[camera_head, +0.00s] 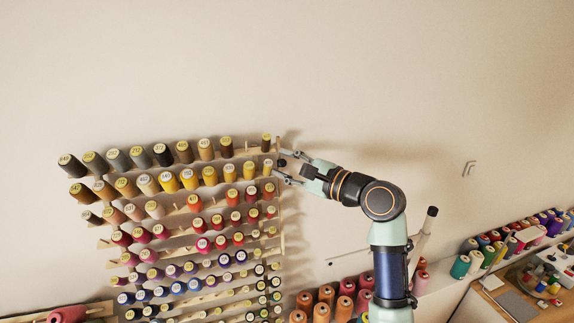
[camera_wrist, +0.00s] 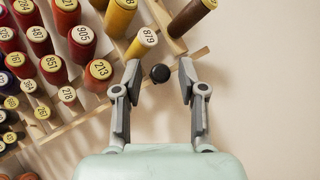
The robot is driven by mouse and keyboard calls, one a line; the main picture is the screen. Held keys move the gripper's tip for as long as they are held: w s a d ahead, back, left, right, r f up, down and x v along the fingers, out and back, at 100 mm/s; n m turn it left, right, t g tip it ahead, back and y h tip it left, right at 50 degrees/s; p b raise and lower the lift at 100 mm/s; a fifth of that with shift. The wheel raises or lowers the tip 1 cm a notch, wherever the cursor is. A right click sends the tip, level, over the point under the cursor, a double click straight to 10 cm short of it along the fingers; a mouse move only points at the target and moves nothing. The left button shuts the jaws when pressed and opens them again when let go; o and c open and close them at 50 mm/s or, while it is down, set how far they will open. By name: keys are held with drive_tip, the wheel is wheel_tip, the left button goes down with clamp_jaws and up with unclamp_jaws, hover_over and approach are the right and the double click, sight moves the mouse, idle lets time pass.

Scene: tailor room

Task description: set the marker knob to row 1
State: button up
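The marker knob (camera_wrist: 160,73) is a small black ball at the side edge of the thread rack (camera_wrist: 196,54), in the wrist view. It stands between the two fingers of my gripper (camera_wrist: 159,68), which are spread, with a gap visible on each side of the knob. In the head view my gripper (camera_head: 279,162) reaches from the right to the rack's right edge, near the ends of the top two rows. The knob (camera_head: 282,162) is a small dark spot there, partly hard to make out. Row labels are not readable.
The rack carries several rows of numbered cones on wooden rails (camera_head: 245,152). A yellow spool labelled 879 (camera_wrist: 141,43) and a brown spool (camera_wrist: 192,15) are close to my fingers. More cones (camera_head: 335,298) stand below.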

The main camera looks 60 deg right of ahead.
clamp_jaws()
wheel_tip(320, 180, up, 4)
drive_tip(key=p, duration=0.4)
drive_tip(key=shift+w+d+r, duration=0.1)
drive_tip(key=shift+r, duration=0.05)
unclamp_jaws()
drive_tip(key=shift+r, duration=0.1)
drive_tip(key=shift+o, duration=1.1)
